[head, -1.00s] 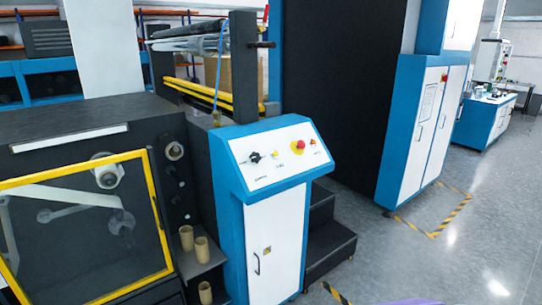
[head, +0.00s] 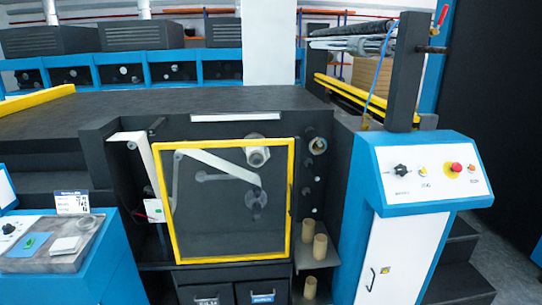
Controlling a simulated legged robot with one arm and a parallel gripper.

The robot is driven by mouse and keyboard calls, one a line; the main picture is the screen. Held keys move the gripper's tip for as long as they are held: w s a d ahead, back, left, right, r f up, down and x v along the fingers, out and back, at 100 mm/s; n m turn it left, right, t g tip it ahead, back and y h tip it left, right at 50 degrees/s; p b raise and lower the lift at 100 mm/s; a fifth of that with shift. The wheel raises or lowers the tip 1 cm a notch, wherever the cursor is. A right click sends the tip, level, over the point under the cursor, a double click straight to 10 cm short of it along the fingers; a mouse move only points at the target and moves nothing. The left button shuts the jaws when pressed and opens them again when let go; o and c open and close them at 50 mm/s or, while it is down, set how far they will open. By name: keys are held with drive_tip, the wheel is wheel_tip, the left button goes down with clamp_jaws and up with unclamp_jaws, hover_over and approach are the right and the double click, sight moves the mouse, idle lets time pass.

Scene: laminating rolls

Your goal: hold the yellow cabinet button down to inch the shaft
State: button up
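The blue and white cabinet (head: 392,258) stands at the right in the head view, with a sloped white control panel (head: 430,190) on top. On the panel are a black rotary knob (head: 402,171), a small yellow button (head: 422,171) right of it, and a red mushroom button (head: 456,168) on a yellow ring. The shaft cannot be picked out for certain; rollers (head: 257,155) and a web show behind a yellow-framed clear guard (head: 295,200). My gripper is not in view.
Cardboard tubes (head: 320,246) stand on a shelf between guard and cabinet. Dark steps (head: 460,255) lie right of the cabinet.

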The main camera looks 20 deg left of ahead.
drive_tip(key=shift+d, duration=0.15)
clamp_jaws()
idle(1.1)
